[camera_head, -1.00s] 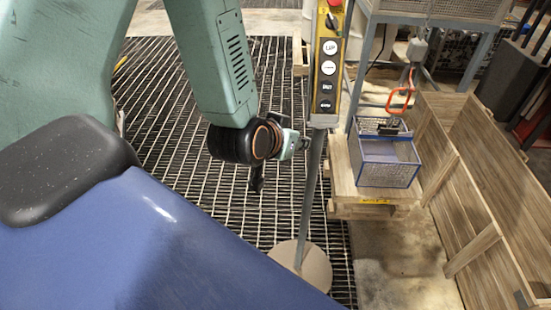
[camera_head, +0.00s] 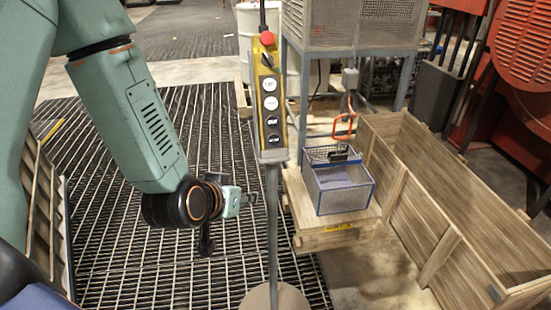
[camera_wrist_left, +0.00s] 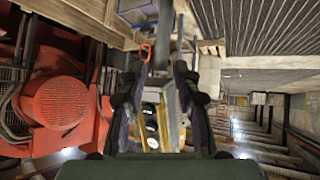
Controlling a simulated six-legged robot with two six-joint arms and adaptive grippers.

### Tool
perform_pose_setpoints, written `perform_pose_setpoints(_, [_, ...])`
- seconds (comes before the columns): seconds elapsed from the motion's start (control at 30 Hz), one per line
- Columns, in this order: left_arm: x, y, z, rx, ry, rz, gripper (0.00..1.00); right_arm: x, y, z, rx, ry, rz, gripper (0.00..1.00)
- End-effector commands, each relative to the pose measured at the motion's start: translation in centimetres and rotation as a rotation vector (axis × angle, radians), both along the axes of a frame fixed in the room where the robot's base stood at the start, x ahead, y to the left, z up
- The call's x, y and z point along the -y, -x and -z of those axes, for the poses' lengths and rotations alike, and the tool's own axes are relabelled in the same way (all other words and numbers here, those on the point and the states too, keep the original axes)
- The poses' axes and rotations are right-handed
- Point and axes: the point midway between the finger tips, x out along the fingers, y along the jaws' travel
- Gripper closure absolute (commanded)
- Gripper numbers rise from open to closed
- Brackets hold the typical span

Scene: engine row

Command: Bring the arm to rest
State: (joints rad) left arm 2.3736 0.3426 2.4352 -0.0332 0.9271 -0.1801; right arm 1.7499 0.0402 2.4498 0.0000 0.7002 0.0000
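My left arm, green with a black wrist joint, comes in from the left in the head view. Its left gripper (camera_head: 247,199) is small there and sits just left of the pendant's pole, over the floor grating. In the left wrist view the two dark fingers of the left gripper (camera_wrist_left: 160,85) stand apart with a gap between them. I see nothing held in the gap. The yellow button panel (camera_wrist_left: 152,122) shows behind the fingers. My right gripper is in no view.
The yellow button panel (camera_head: 268,100) with a red knob stands on a grey pole close to my gripper. A blue-rimmed basket (camera_head: 340,190) sits on a wooden pallet (camera_head: 315,238). A long wooden crate (camera_head: 440,215) is at right. Dark grating (camera_head: 120,240) lies open below the arm.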

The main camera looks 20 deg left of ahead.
Motion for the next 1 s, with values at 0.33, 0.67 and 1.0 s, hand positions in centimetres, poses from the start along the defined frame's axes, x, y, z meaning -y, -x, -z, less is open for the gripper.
perform_pose_setpoints(0.33, [1.1, 3.3, 6.0, -0.172, 0.058, -0.024, 0.68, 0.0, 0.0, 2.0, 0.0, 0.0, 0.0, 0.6])
perform_pose_setpoints(0.67, [2.4, 14.4, 22.7, -0.545, 0.02, 0.011, 0.68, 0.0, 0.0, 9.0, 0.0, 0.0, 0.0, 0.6])
perform_pose_setpoints(1.0, [3.1, 25.3, 34.0, -0.82, -0.037, 0.085, 0.68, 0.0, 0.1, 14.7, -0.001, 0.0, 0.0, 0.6])
